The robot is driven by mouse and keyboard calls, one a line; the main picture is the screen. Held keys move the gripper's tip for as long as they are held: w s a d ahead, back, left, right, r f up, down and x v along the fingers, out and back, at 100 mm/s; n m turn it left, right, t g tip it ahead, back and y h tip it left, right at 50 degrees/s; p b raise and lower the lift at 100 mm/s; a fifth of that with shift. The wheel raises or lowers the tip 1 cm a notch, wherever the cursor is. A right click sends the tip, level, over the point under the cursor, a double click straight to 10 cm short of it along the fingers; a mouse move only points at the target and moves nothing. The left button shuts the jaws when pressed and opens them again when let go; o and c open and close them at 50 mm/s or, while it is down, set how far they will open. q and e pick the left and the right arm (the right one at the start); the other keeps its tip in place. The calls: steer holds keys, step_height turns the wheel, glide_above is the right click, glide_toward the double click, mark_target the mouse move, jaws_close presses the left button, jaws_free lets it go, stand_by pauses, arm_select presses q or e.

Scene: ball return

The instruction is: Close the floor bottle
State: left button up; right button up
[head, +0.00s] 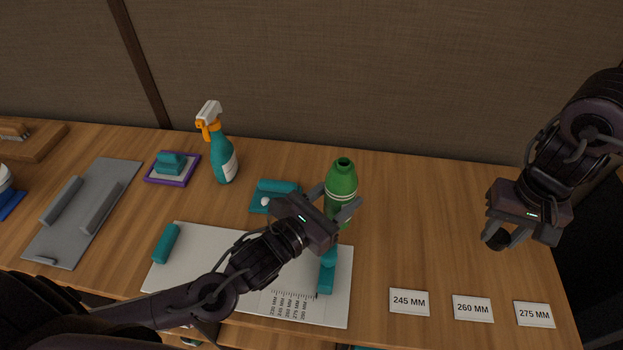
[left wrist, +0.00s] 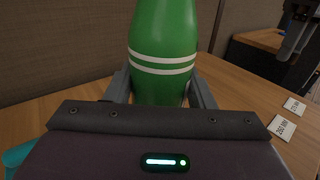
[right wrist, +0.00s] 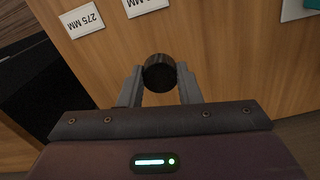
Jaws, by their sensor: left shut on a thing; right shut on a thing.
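A green bottle (head: 341,186) with white bands stands upright on the table, and its dark mouth shows no cap. My left gripper (head: 340,210) is shut around its lower body; the bottle also fills the left wrist view (left wrist: 163,50) between the fingers. My right gripper (head: 497,236) is at the right, above the table and apart from the bottle. It is shut on a round black cap (right wrist: 159,73), seen between its fingertips in the right wrist view. In the head view the cap is mostly hidden by the gripper.
A white measuring board (head: 200,260) with teal blocks lies in front of the bottle. Label cards (head: 409,302) lie at the front right. A spray bottle (head: 222,160), a purple-edged pad (head: 153,180) and a grey tray (head: 62,245) are to the left. Table right of the bottle is clear.

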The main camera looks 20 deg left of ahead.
arm_select(q)
steer(key=d+m+h, duration=0.1)
steer(key=d+m+g+h, duration=0.1)
steer(key=d, duration=0.1)
steer(key=d+m+g+h, duration=0.1)
steer(key=d, duration=0.1)
steer(key=shift+s+f+h, duration=0.35)
steer(key=shift+h, duration=0.05)
arm_select(e)
steer(key=a+r+n, duration=0.8)
steer(key=a+n, duration=0.3)
steer(key=n, duration=0.4)
steer(key=s+a+r+n, duration=0.1)
steer(key=a+r+n, duration=0.7)
steer(key=a+n, duration=0.4)
steer(key=n, duration=0.3)
steer(key=shift+s+a+r+n, duration=0.25)
steer(key=shift+s+a+n, duration=0.05)
steer(key=shift+f, duration=2)
